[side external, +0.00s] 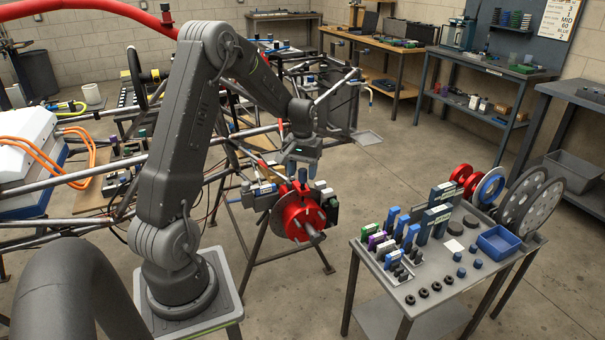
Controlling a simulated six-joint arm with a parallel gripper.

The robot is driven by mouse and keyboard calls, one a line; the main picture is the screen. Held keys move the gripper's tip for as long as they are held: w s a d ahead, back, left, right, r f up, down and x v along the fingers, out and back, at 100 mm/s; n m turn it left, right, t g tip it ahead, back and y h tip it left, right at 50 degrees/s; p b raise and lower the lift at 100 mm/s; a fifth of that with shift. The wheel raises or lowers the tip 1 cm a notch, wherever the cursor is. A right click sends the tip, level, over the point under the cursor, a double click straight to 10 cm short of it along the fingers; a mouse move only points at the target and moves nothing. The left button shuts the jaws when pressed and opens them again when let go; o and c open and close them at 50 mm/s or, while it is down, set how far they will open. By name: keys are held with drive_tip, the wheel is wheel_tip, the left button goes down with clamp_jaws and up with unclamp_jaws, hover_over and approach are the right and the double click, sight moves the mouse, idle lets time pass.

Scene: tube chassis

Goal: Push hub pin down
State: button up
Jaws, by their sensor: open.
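The red hub (296,217) is a round disc with studs on its face and a grey shaft sticking out to the front right. It is mounted at the near end of the tube chassis (225,165). My gripper (298,174) points down just above the top of the hub, with its jaws open. A small dark upright piece at the hub's top, between or beside the fingertips, may be the hub pin (303,176). It is too small to tell whether the fingers touch it or how deep it sits.
Small blocks (264,189) flank the hub closely on both sides. A grey parts cart (387,273) with blocks, a blue bin (499,243) and dark rings stands to the right. Bare floor lies between hub and cart. Workbenches line the back.

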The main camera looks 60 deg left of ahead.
drive_tip(key=shift+f, duration=0.55)
clamp_jaws()
